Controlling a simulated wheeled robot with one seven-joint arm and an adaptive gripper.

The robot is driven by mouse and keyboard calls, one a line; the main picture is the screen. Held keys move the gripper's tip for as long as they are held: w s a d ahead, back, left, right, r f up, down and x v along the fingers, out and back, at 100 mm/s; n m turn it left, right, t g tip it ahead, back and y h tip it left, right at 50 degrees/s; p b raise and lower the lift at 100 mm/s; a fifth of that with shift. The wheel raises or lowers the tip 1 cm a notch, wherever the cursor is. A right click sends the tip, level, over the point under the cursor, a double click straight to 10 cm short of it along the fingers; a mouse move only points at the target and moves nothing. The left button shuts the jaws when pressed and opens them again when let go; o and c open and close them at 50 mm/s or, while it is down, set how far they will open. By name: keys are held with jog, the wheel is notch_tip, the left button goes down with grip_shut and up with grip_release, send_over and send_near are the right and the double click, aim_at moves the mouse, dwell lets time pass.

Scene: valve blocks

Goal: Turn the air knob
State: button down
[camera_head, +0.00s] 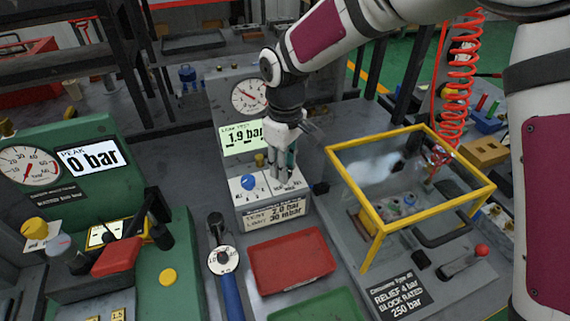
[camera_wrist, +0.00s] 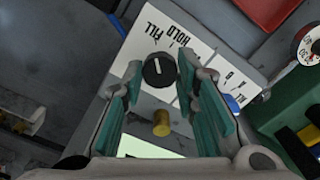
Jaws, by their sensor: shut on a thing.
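The black knob (camera_wrist: 158,70) sits on a white plate (camera_wrist: 205,42) printed FILL and HOLD, in the upper middle of the wrist view. Its white pointer line runs roughly up and down in that view. My gripper (camera_wrist: 159,66) has its teal-padded fingers on either side of the knob and is shut on it. In the head view, my gripper (camera_head: 283,176) reaches down onto the right part of the grey test block and hides the knob. A blue knob (camera_head: 248,182) is just left of it. The block's screen (camera_head: 243,136) reads 1.9 bar, beneath a round gauge (camera_head: 249,97).
A brass fitting (camera_wrist: 161,123) is close to my fingers. A yellow-framed clear guard (camera_head: 342,205) stands right of the block. A red tray (camera_head: 290,262) lies in front. A green station (camera_head: 60,195) with a 0 bar screen stands left.

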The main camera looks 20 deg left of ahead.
jog(key=c, duration=1.2)
grip_release()
jog(key=shift+c, duration=0.2)
notch_tip(320, 180, up, 12)
